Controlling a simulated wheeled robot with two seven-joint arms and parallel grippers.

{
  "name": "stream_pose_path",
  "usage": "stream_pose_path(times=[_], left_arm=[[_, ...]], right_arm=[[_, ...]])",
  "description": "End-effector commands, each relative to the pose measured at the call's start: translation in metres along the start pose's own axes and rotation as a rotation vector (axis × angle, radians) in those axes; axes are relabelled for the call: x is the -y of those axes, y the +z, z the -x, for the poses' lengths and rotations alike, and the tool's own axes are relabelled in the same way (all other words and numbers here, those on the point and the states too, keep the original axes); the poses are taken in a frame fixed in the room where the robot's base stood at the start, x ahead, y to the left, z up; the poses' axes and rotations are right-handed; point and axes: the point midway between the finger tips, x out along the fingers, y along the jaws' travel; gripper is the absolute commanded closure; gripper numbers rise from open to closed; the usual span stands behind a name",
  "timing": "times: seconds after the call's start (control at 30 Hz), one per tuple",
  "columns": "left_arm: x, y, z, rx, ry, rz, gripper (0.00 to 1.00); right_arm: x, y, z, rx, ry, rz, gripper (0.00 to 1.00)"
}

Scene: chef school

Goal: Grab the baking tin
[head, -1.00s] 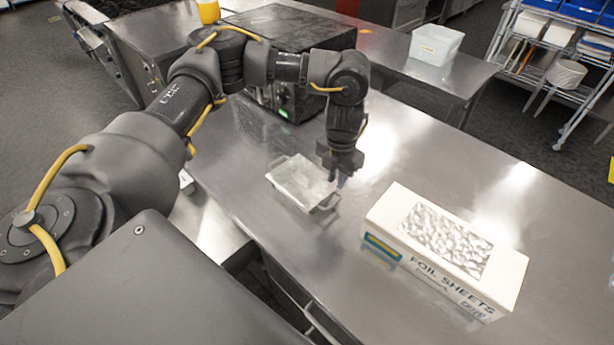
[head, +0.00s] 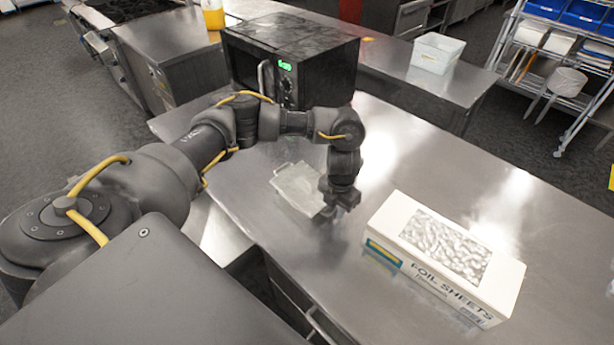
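The baking tin (head: 297,186), a shallow pale metal pan with small end handles, is on the steel counter left of the foil box. My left gripper (head: 339,208) points down at the tin's near right end and covers the handle there. Its fingers are at or against that end. They are small and dark, so I cannot tell whether they are closed on the handle. The tin's far left handle is free. My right gripper is not in view.
A white foil sheets box (head: 445,258) stands on the counter close to the right of my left gripper. A black microwave (head: 310,55) stands at the back. A clear plastic bin (head: 435,53) is on the farther counter.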

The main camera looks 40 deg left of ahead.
Motion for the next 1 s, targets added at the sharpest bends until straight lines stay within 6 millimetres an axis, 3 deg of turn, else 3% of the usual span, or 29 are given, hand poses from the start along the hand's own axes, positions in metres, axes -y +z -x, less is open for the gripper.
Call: stream_pose_path(times=[0.3, 0.47, 1.0], left_arm=[[0.0000, 0.0001, -0.0067, 0.001, 0.001, -0.001, 0.82], [0.0000, 0.0001, -0.0066, 0.001, 0.001, -0.001, 1.00], [-0.0002, 0.0008, -0.0038, 0.003, 0.001, -0.002, 1.00]], right_arm=[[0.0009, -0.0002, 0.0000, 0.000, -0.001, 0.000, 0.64], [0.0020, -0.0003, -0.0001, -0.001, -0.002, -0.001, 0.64], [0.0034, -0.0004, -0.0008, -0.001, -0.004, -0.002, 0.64]])
